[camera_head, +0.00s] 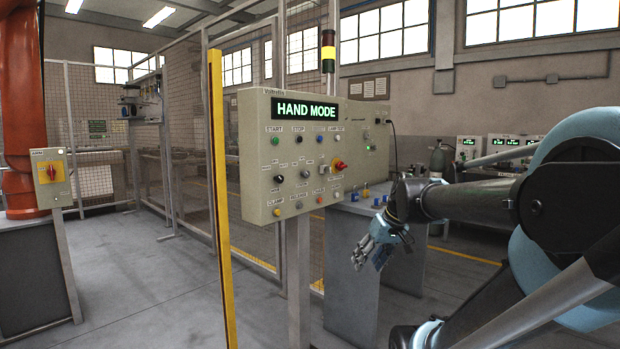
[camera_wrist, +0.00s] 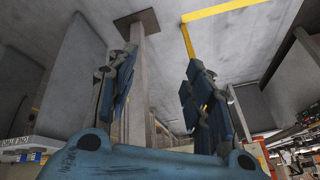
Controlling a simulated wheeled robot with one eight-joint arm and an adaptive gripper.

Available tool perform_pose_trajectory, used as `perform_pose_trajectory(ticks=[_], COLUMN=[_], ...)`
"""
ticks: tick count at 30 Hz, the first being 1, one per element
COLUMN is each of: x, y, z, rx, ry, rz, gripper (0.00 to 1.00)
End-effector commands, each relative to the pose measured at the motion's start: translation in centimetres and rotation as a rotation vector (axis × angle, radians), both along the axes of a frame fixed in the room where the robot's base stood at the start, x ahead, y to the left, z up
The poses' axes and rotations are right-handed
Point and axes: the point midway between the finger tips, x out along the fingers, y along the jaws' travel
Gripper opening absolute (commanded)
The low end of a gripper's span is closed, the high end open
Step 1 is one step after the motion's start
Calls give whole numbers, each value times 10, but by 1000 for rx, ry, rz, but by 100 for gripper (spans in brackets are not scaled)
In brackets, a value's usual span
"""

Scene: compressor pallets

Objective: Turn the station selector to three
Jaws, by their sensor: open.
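A beige control panel (camera_head: 262,190) stands on a grey post, its display (camera_head: 304,110) reading HAND MODE.
A yellow post (camera_head: 222,200) stands just left of the panel, before a mesh fence. A grey table (camera_head: 352,275) with small parts is behind my gripper. A smaller box with a red knob (camera_head: 51,172) stands at the left. The floor at front left is clear.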

Motion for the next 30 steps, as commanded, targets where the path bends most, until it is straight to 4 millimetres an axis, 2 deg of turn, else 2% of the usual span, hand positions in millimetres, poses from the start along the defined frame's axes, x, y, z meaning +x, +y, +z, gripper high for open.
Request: perform_pose_trajectory(ticks=[1, 9, 15, 18, 21, 24, 30], x=[22, 132, 215, 251, 278, 295, 310], y=[9, 49, 67, 71, 74, 75, 79], z=[19, 114, 180, 206, 225, 237, 244], rx=[32, 179, 258, 282, 297, 305, 309], ry=[-34, -269, -469, -558, -629, -676, -709], rz=[39, 236, 334, 366, 385, 396, 403], gripper=[47, 47, 47, 47, 47, 47, 47])
